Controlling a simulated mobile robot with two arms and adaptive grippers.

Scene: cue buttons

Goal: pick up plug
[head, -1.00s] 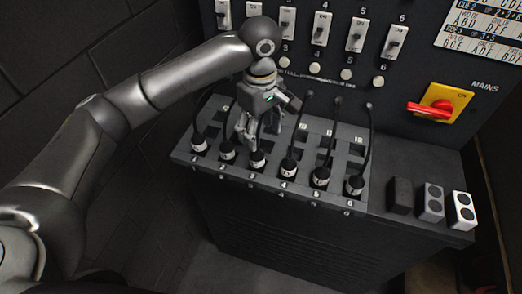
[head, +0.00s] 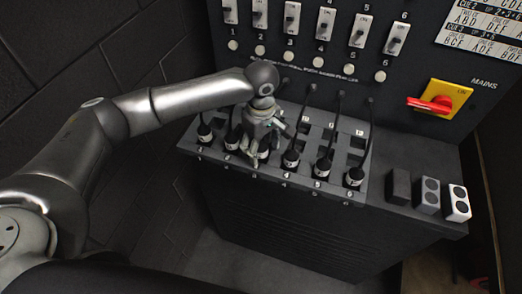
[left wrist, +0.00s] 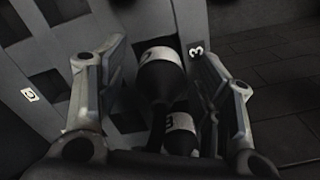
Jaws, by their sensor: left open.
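Several black plugs with white numbered bands stand in a row on the sloped dark panel (head: 270,181). The plug by label 4 (head: 291,158), the plug by label 5 (head: 323,165) and the plug by label 6 (head: 355,177) are clear of my arm. My left gripper (head: 255,158) is open and points down over the third plug from the left, hiding much of it. In the left wrist view, a plug with a white band (left wrist: 158,58) is between the open fingers, near the panel label 3. A second banded plug (left wrist: 181,124) is lower down there. Contact cannot be told.
Cables rise behind the plugs. Above are switches (head: 324,22) and round white buttons (head: 320,62). The red and yellow mains switch (head: 440,101) is at right. Three small blocks (head: 428,196) stand on the right ledge.

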